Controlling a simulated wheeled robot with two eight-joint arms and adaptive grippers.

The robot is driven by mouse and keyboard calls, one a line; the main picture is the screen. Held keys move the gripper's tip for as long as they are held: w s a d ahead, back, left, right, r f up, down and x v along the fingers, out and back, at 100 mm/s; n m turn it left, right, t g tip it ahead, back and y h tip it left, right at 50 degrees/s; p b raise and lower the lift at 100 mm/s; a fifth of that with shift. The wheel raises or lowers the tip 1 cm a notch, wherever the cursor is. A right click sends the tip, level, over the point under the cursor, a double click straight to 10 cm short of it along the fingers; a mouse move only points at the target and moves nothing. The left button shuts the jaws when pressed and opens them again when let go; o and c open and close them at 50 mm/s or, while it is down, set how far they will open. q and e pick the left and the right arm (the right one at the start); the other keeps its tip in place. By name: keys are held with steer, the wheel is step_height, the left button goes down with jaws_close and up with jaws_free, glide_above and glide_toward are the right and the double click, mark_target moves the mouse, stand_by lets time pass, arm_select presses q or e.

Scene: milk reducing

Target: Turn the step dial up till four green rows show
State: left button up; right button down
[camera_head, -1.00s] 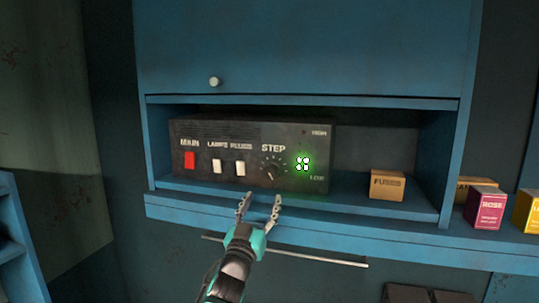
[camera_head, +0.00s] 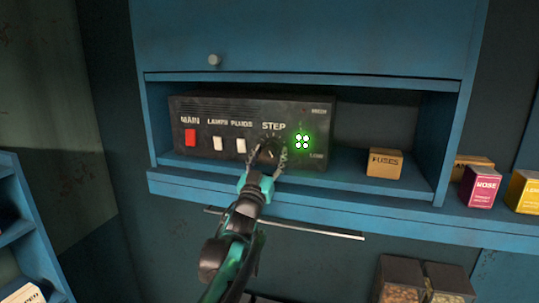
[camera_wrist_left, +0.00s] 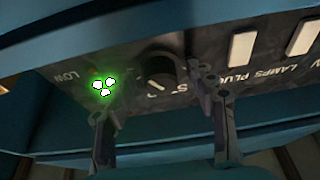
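The step dial (camera_head: 268,148) is a dark round knob under the word STEP on the black control box (camera_head: 318,117). My left gripper (camera_head: 270,162) is in front of it, with its fingers apart on either side and partly covering it. In the left wrist view the dial (camera_wrist_left: 160,68) lies between the open fingers (camera_wrist_left: 148,98); whether they touch it I cannot tell. The green lights (camera_head: 302,141) glow right of the dial, seemingly in two rows between HIGH and LOW. In the left wrist view the lights (camera_wrist_left: 104,86) show as three bright blobs. My right gripper is out of view.
Left of the dial are a red MAIN switch (camera_head: 190,138) and white LAMPS (camera_head: 217,143) and PLUGS (camera_head: 241,145) switches. A FUSES box (camera_head: 384,164) stands on the shelf to the right. A thin rail (camera_head: 310,231) runs below the shelf.

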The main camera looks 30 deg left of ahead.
arm_select(q)
steer(key=c, duration=1.1)
steer(key=shift+m, duration=0.4)
steer(key=m+h+b, duration=0.1)
steer(key=m, duration=0.1)
steer(key=shift+a+m, duration=0.15)
steer(key=shift+m, duration=0.25)
steer(key=shift+a+m+h, duration=0.1)
steer(key=shift+m+h, duration=1.5)
steer(key=shift+m, duration=0.8)
steer(key=o, duration=1.2)
